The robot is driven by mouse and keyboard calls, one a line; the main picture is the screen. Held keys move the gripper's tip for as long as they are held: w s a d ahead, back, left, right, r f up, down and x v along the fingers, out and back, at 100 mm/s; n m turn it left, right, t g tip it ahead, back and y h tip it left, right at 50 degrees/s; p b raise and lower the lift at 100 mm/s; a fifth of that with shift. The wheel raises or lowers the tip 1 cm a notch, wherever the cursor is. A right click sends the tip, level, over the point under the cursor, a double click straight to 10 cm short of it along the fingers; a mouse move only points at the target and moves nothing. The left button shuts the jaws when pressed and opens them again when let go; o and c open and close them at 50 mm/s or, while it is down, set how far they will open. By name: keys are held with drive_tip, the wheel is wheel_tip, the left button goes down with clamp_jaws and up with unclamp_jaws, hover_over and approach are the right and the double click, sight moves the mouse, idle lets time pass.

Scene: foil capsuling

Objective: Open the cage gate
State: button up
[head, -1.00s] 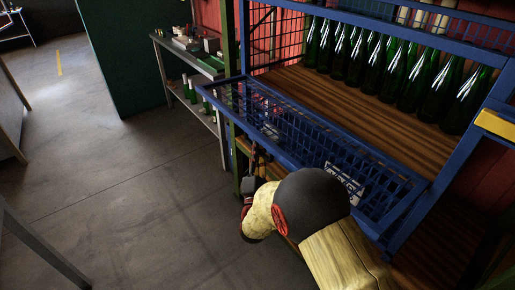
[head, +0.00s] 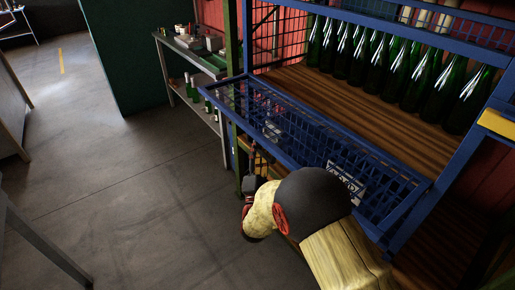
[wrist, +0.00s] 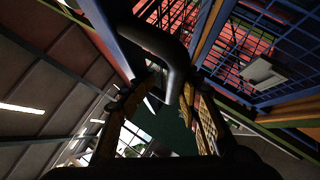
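The cage gate (head: 300,130) is a blue mesh panel, tilted down and outward along the front of the blue cage (head: 400,225). The cage front above it is open. A white label (head: 345,183) sits on the gate's mesh. My gripper (head: 250,188) is low beside the gate's outer side, partly hidden by my arm. In the wrist view my gripper (wrist: 160,95) has its two yellowish fingers apart. A dark curved bar (wrist: 160,45) shows near the fingertips; I cannot tell whether it touches them. No object is clearly held.
Green bottles (head: 385,65) stand in a row on the cage's wooden floor (head: 345,110). A metal shelf (head: 190,60) with small items and bottles stands left of the cage. The concrete floor (head: 130,180) at left is clear.

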drive_tip(key=shift+r, duration=0.15)
drive_tip(key=v, duration=1.2)
